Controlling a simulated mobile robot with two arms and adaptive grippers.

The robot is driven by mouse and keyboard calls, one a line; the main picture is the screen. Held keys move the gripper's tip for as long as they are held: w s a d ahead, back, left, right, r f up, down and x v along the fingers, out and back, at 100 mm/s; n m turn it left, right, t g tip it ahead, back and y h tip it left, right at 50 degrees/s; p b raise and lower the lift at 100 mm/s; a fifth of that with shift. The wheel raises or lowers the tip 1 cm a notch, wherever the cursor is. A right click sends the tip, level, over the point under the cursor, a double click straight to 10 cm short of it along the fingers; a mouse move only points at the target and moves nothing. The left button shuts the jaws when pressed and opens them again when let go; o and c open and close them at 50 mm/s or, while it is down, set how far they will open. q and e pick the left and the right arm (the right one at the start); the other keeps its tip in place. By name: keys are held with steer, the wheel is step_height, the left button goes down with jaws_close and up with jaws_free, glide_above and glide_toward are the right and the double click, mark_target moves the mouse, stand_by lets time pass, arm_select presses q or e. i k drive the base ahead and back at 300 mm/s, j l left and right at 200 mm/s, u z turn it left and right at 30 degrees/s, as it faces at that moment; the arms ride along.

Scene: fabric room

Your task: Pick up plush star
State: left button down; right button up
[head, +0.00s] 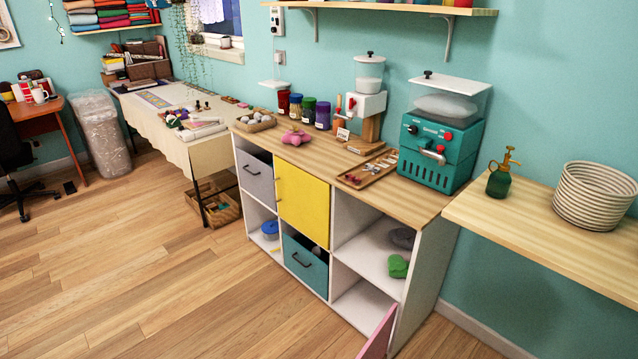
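A pink, rounded, lobed soft object (295,138), which looks like the plush star, lies on the wooden top of the white cabinet (335,168). It sits near the front edge, above the yellow door (302,198). Nothing covers it. Neither of my grippers is in view.
Jars (308,108) stand behind the pink object. A wooden tray (367,170) and a teal machine (437,140) are to its right, a basket of pale balls (253,121) to its left. A pink door (378,335) stands open at the cabinet's lower right. The floor (150,270) in front is clear.

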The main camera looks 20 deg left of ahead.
mark_target(288, 138)
steer(key=z, duration=0.4)
steer(key=j+z, duration=0.15)
steer(key=z, duration=0.3)
steer(key=j+z, duration=0.1)
steer(key=z, duration=0.3)
steer(key=j+z, duration=0.1)
steer(key=z, duration=0.35)
steer(key=k+j+z, duration=0.15)
steer(key=j+z, duration=0.3)
steer(key=k+j+z, duration=0.25)
steer(key=j+z, duration=0.2)
steer(key=k+j+z, duration=0.3)
steer(key=j+z, duration=0.15)
steer(key=k+j+z, duration=0.25)
steer(key=z, duration=0.15)
steer(key=k+j+z, duration=0.4)
steer(key=k+z, duration=0.75)
steer(key=k, duration=0.25)
